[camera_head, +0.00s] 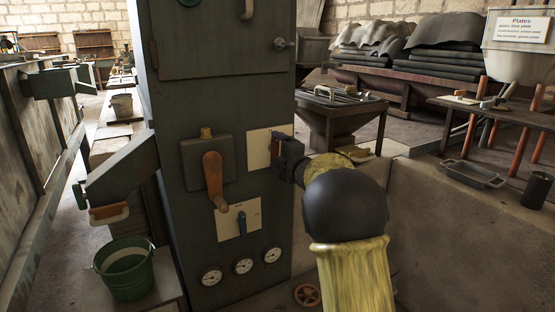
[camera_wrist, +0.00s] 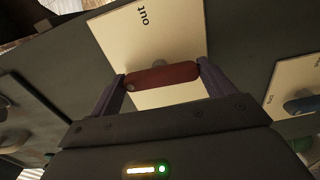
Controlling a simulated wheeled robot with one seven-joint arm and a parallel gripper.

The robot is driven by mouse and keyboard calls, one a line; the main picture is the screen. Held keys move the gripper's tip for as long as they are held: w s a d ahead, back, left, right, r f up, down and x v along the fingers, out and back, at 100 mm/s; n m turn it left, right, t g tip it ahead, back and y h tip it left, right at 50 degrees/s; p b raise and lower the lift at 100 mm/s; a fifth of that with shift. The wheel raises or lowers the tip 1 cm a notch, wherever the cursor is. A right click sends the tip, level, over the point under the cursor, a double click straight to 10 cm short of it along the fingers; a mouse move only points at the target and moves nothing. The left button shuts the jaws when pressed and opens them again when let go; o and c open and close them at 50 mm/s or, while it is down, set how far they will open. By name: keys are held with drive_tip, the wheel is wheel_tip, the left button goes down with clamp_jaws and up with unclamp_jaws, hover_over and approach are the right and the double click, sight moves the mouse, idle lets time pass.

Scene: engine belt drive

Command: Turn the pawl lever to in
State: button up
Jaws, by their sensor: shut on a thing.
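The pawl lever (camera_wrist: 165,75) is a dark red bar on a cream label plate (camera_wrist: 150,40) in the wrist view. The word "out" shows near the plate's top edge, upside down in this view. The lever spans the gap between my two fingers, one at each end of it. My gripper (camera_head: 278,157) is shut on the lever, close to the front of the grey cabinet. In the head view the cream plate (camera_head: 257,148) shows left of my gripper, and the lever is mostly hidden behind the fingers. No "in" mark is readable.
The grey cabinet (camera_head: 222,110) carries an orange-brown crank handle (camera_head: 213,178) left of the plate. Below are a blue switch (camera_head: 242,223) on its own plate and three gauges (camera_head: 243,266). A green bucket (camera_head: 125,268) stands at lower left. A low wall (camera_head: 440,225) is at right.

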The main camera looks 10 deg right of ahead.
drive_tip(key=shift+f+n, duration=0.15)
drive_tip(key=shift+n, duration=0.25)
drive_tip(key=o, duration=0.9)
drive_tip(key=p+v, duration=0.2)
drive_tip(key=v, duration=1.5)
drive_tip(key=shift+s, duration=0.2)
